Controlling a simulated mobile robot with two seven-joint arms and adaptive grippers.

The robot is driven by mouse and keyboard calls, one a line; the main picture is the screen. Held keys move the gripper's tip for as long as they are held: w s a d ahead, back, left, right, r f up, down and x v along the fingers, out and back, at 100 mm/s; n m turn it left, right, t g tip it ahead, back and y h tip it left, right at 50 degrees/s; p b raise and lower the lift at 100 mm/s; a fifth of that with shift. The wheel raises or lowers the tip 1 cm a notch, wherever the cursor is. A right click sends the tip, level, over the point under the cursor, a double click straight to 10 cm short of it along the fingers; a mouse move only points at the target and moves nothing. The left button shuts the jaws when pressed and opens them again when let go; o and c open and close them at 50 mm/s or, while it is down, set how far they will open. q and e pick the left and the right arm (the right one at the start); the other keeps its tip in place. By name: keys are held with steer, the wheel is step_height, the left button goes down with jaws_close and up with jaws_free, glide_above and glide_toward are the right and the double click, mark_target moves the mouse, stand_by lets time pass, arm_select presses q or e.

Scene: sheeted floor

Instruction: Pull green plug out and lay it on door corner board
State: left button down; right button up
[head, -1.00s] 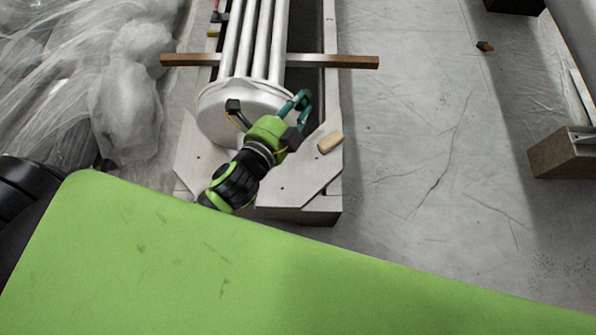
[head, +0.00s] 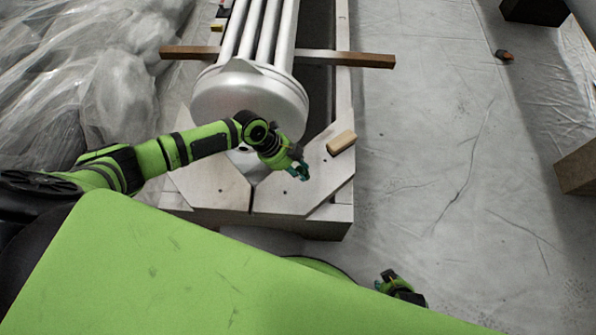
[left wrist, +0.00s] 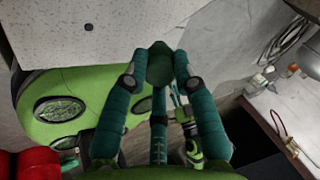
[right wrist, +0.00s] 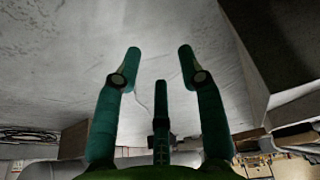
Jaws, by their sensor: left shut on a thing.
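My left gripper (head: 299,171) is over the right-hand pale corner board (head: 318,190) at the near end of the crate. In the left wrist view its fingertips (left wrist: 157,68) are closed on the small dark green plug (left wrist: 160,62). A pale board with a dark hole (left wrist: 60,40) fills the upper left of that view, and I cannot tell whether the plug touches it. A second pale corner board (head: 212,182) lies left of it. My right gripper (head: 388,281) is low at the right, away from the crate; its fingers (right wrist: 155,68) are apart and empty in the right wrist view.
A pale cylinder end with several tubes (head: 250,95) lies in the crate behind the boards. A small wooden block (head: 341,142) sits on the crate's right edge. A wooden bar (head: 345,59) crosses farther back. Plastic sheeting (head: 90,90) is at left; the floor at right is mostly clear.

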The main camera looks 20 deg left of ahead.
arm_select(q)
steer(key=shift+f+b, duration=0.5)
steer(key=shift+f, duration=0.3)
step_height(320, 180, down, 3)
steer(key=shift+f+b, duration=0.1)
steer(key=shift+b, duration=1.15)
steer(key=shift+f+b, duration=0.45)
steer(key=shift+f, duration=0.45)
arm_select(e)
step_height(320, 180, up, 7)
steer(key=w, duration=0.1)
steer(key=shift+a+g, duration=0.35)
steer(key=shift+g, duration=0.05)
arm_select(q)
steer(key=shift+f+b, duration=0.5)
steer(key=shift+b, duration=0.25)
arm_select(e)
steer(key=shift+w+f, duration=0.1)
steer(key=shift+f, duration=0.5)
arm_select(q)
steer(key=c, duration=0.9)
jaws_free()
steer(key=shift+r, duration=0.1)
arm_select(e)
steer(key=shift+r, duration=0.1)
